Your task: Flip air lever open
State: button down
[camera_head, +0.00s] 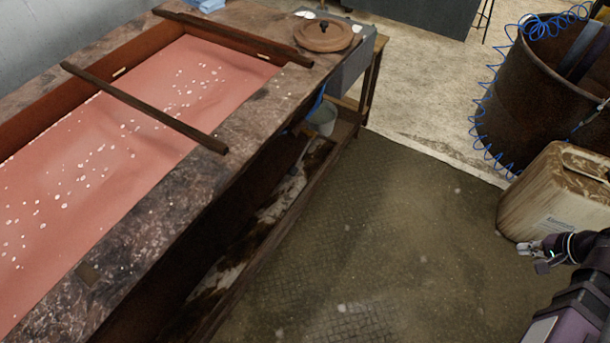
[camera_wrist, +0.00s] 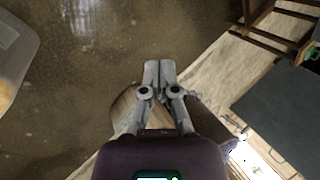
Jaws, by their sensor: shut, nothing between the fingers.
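I cannot make out an air lever in either view. A coiled blue hose (camera_head: 483,105) hangs around a rusty brown barrel (camera_head: 540,90) at the upper right of the head view. A small, thin fitting shows at the barrel's right side, too small to tell what it is. My gripper (camera_head: 530,248) is at the lower right of the head view, just in front of the jerrycan in the picture. In the wrist view, my gripper (camera_wrist: 159,68) has its fingers together, shut and empty, with floor behind the tips.
A stained beige jerrycan (camera_head: 558,195) stands below the barrel. A long table on the left holds a red-filled basin (camera_head: 110,150) with wooden bars across it. A round wooden lid (camera_head: 323,36) lies at its far end. The dark floor mat (camera_head: 390,240) between is clear.

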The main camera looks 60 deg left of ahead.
aim_at(302, 153)
jog(key=s+a+f+g+y+b, duration=0.2)
jog(key=a+f+b, duration=0.3)
jog(key=a, duration=0.4)
jog(key=s+a+f+g+y+b, duration=0.1)
jog(key=s+a+f+y+b, duration=0.2)
jog(key=a+b, duration=0.55)
jog(key=s+a+f+g+y+b, duration=0.25)
jog(key=a+b, duration=0.35)
jog(key=a, duration=0.3)
jog(key=s+a+f+m+g+y+b, duration=0.1)
jog(key=s+a+f+g+y+b, duration=0.1)
jog(key=s+a+f+g+b, duration=0.2)
jog(key=s+a+f+m+g+y+b, duration=0.1)
jog(key=s+a+f+g+b, duration=0.3)
jog(key=s+a+g+b, duration=0.3)
jog(key=s+a+b, duration=0.4)
jog(key=a+b, duration=0.5)
jog(key=b, duration=0.4)
jog(key=shift+a+f+m+y, duration=0.2)
jog(key=shift+f+m+y, duration=0.15)
jog(key=shift+f+m, duration=0.05)
jog(key=shift+s+r, duration=0.1)
jog(key=d+r+p+x, duration=0.1)
jog(key=r+p+x, duration=0.1)
jog(key=p+x, duration=0.6)
jog(key=shift+d+x, duration=0.25)
jog(key=shift+x, duration=1.85)
jog(key=shift+s+r, duration=0.2)
